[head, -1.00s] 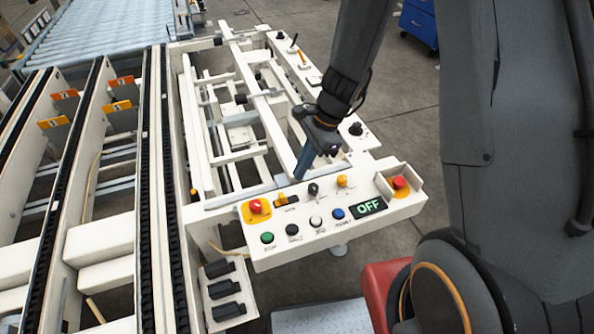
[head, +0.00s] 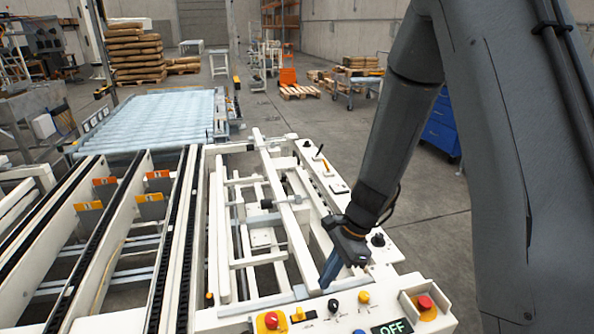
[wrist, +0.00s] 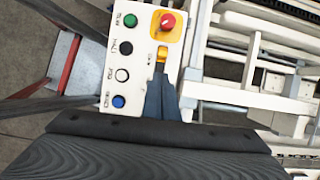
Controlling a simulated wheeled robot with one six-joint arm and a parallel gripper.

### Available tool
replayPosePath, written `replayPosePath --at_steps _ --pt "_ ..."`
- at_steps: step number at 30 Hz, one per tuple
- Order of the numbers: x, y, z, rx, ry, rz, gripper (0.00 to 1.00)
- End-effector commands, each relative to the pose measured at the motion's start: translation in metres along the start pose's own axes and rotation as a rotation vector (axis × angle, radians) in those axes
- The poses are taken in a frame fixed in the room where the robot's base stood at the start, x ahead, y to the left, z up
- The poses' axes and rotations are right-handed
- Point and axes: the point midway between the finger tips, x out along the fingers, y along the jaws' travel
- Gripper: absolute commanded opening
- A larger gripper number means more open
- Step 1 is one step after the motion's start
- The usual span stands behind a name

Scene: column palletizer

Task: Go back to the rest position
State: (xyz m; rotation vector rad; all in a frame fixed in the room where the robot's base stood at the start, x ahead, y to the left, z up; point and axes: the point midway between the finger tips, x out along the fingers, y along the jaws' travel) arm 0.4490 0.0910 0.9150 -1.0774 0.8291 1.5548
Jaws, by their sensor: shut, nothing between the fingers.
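My gripper (head: 330,270) hangs over the near end of the white palletizer frame, just behind the control panel (head: 345,318). Its blue-grey fingers are together with nothing between them. In the wrist view the gripper (wrist: 161,80) points at the panel (wrist: 140,75), with its tips beside the yellow selector switch (wrist: 162,54). I cannot tell the gap between tips and panel.
Chain conveyor rails (head: 120,235) with orange tags run along the left. A roller conveyor (head: 160,118) lies beyond them. A blue cabinet (head: 440,125) stands behind my arm. Stacked sacks (head: 135,52) are far back. Grey floor (head: 425,195) is clear right of the frame.

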Motion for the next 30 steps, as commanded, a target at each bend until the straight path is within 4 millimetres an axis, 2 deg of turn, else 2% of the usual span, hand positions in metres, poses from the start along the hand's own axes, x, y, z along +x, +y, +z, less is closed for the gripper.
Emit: replayPosePath --at_steps 5,12,18,23,30 --pt "-0.025 0.018 -0.005 -0.262 0.076 0.006 0.0" --pt "-0.068 0.059 -0.02 -0.816 0.243 0.063 0.0" --pt "-0.091 0.085 -0.03 -1.172 0.359 0.131 0.0" --pt "-0.099 0.095 -0.035 -1.309 0.403 0.166 0.0" --pt "-0.101 0.097 -0.035 -1.335 0.41 0.175 0.0"
